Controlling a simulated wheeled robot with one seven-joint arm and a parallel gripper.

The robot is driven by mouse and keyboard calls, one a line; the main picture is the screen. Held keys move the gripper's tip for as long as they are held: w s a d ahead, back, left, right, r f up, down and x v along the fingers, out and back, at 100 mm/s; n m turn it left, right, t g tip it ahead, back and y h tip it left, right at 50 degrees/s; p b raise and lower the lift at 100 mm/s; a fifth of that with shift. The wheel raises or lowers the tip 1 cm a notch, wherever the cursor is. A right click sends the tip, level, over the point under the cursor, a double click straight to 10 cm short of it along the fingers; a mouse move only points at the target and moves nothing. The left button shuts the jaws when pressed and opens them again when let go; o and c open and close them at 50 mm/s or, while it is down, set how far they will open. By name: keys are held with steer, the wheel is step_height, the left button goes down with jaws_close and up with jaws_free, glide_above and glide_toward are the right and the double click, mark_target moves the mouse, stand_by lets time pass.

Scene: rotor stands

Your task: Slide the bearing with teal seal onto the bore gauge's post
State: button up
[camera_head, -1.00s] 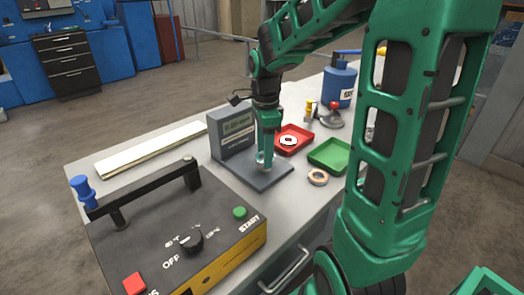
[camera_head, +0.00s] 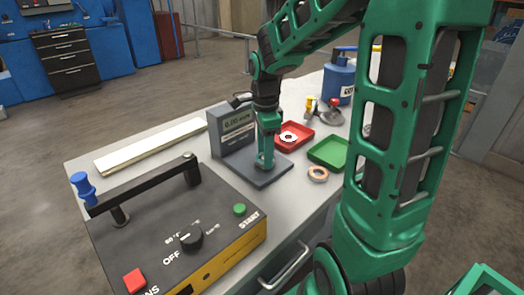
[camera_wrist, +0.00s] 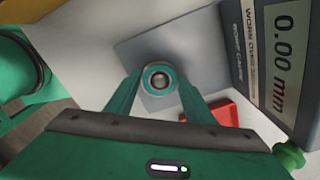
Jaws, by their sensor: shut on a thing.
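The bearing with teal seal (camera_wrist: 147,76) is held between the two fingers of my gripper (camera_wrist: 160,88), which is shut on it. In the wrist view the round metal top of the post (camera_wrist: 160,81) shows inside the bearing's bore, so the bearing appears to be around the post. How far down it sits cannot be told. The bore gauge (camera_head: 231,128) has a grey upright display reading 0.00 mm and a flat dark base plate (camera_head: 278,175). In the head view my gripper (camera_head: 265,165) points down, low over this plate, and hides most of the bearing and post.
A copper-coloured ring (camera_head: 318,174) lies on the bench right of the plate. A large control box (camera_head: 175,225) with a handle fills the front left.

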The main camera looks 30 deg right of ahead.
steer(key=shift+f, duration=0.5)
steer(key=o, duration=1.6)
steer(key=shift+c, duration=0.2)
steer(key=shift+r, duration=0.1)
steer(key=shift+r, duration=4.4)
